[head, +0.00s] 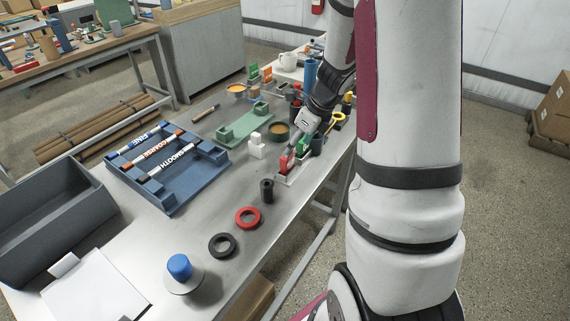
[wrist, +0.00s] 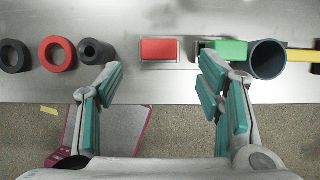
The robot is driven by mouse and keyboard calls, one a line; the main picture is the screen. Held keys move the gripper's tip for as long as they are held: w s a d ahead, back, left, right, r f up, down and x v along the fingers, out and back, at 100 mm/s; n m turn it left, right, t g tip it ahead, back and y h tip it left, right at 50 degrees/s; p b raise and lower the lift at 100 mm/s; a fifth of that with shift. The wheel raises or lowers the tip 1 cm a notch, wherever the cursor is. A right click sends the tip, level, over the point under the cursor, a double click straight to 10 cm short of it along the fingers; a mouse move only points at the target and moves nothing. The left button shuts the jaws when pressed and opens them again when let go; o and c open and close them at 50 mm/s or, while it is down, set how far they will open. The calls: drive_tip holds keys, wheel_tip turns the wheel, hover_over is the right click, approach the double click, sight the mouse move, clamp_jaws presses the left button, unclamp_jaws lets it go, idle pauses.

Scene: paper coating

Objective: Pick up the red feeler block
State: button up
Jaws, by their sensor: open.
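The red feeler block (wrist: 160,49) lies in the upper middle of the wrist view, near the metal table's front edge. In the head view the red block (head: 284,164) stands at the table's right side, partly behind my gripper. My gripper (wrist: 158,85) is open and empty in the wrist view, its teal-padded fingers spread wide to either side of the block's line. The block lies beyond the fingertips, not between them. In the head view my gripper (head: 294,148) is close by the block; whether they touch cannot be told.
A green block (wrist: 228,50) and a dark blue cup (wrist: 267,59) stand right of the red block. A black cylinder (wrist: 96,51), red ring (wrist: 57,53) and black ring (wrist: 13,56) lie left. A blue tray (head: 172,196) holds labelled rollers. Bare table (head: 215,200) lies between.

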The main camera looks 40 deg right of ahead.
sight(287, 165)
drive_tip(key=shift+x, duration=3.95)
drive_tip(key=c, duration=1.2)
